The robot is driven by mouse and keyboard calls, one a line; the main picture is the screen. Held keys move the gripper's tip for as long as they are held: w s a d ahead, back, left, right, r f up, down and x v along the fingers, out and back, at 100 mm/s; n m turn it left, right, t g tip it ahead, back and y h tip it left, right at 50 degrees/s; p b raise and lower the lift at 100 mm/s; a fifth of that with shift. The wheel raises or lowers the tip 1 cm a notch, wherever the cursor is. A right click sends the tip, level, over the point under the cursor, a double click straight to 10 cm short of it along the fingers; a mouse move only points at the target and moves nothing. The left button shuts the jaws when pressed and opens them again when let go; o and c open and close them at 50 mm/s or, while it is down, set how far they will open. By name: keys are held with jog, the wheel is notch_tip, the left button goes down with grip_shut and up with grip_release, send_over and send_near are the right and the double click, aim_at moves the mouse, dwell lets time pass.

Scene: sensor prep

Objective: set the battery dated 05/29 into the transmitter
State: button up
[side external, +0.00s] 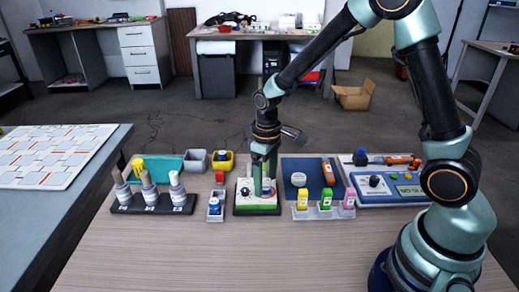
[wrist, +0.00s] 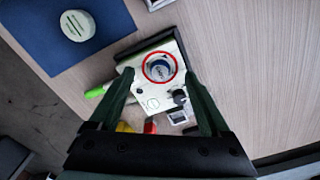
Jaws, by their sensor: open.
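A pale device with a green base (side external: 257,211), which looks like the transmitter, stands under my gripper. In the wrist view its pale top (wrist: 150,100) carries a round well (wrist: 160,68) ringed in red and a small black knob. Something grey with small marks shows inside the well; I cannot read a date on it or tell whether it is a battery. My gripper (side external: 264,187) points down over the device. In the wrist view its two fingers (wrist: 160,104) are spread apart, with nothing visibly held between them.
A blue mat (side external: 289,165) bears a pale round lidlike piece (wrist: 77,25). A tray with yellow, green (side external: 325,198) and pink items stands in front. A rack of bottles (side external: 150,202) stands left, a small blue-item holder (side external: 215,208) nearer, and a blue panel (side external: 390,190) right. The front table is clear.

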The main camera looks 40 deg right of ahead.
jog(key=shift+r, duration=0.75)
dwell(0.3)
jog(key=shift+r, duration=2.9)
jog(key=s+d+r+m+t, duration=0.2)
jog(key=s+r+t, duration=0.3)
jog(key=s+r, duration=0.5)
jog(key=shift+s+r+m+t, duration=0.35)
jog(key=shift+r+m, duration=0.15)
jog(key=shift+r, duration=0.25)
